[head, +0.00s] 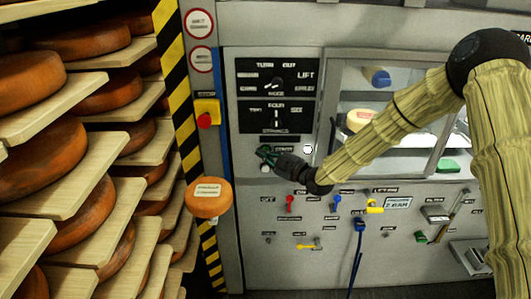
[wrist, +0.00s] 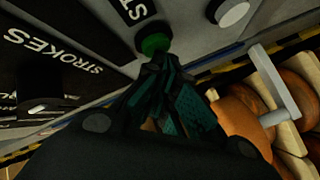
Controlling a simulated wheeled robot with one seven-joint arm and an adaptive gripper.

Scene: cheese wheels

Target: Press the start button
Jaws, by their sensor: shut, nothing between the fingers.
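In the head view my gripper (head: 266,154) is at the machine's front panel, left of a small black label (head: 284,149), and hides the button there.
Black STROKES and mode dial plates (head: 275,116) sit above. A white button (head: 308,149) is to the right. A red emergency button (head: 205,120) on a yellow box and an orange cheese wheel (head: 208,205) are to the left. Shelves of cheese wheels (head: 55,165) fill the far left.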

